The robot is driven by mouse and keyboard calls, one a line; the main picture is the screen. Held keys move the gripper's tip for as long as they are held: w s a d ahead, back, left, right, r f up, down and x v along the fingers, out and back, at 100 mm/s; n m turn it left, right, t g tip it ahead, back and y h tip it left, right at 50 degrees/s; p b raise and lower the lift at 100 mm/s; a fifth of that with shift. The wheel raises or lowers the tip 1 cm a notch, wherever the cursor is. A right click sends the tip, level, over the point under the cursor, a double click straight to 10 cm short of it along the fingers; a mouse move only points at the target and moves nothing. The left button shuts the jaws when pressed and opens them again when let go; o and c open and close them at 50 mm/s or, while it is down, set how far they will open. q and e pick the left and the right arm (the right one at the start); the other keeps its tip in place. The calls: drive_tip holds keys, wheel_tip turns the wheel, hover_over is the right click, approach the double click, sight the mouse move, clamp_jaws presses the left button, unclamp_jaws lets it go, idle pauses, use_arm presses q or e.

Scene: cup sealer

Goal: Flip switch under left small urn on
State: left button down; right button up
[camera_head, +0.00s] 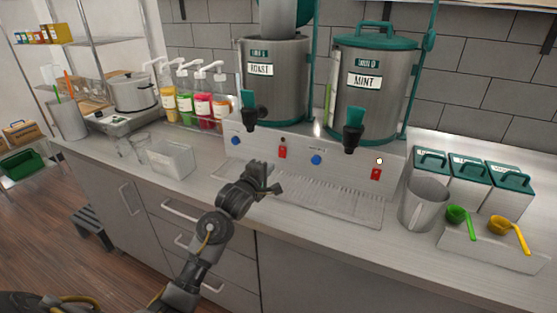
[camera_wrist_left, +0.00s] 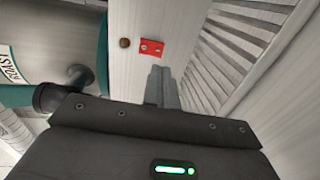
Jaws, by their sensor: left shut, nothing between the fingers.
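The left small urn (camera_head: 274,80), labelled ROAST, is a steel urn with a dark spout and teal tap handle, on a grey dispenser base (camera_head: 330,155). A red switch (camera_head: 282,152) sits on the base's front panel under it, to the right of its spout. The same red switch (camera_wrist_left: 152,47) shows in the left wrist view beside a round brown knob (camera_wrist_left: 125,43). My left gripper (camera_head: 275,189) is shut and empty, in front of the panel, a little below the switch. In the left wrist view its fingers (camera_wrist_left: 160,86) point toward the switch, apart from it. My right gripper is not in view.
The MINT urn (camera_head: 371,85) stands to the right with its own red switch (camera_head: 376,174). A slotted drip tray (camera_head: 325,196) lies below the panel. A steel pitcher (camera_head: 422,204) stands right; syrup pump bottles (camera_head: 200,105) stand left. The counter's front strip is clear.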

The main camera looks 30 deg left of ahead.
sight(282, 157)
use_arm(q)
drive_tip(key=w, duration=0.2)
drive_tip(key=w+p, duration=0.1)
drive_tip(key=w, duration=0.1)
drive_tip(key=w+f, duration=0.1)
drive_tip(key=w, duration=0.2)
drive_tip(key=shift+a, duration=0.1)
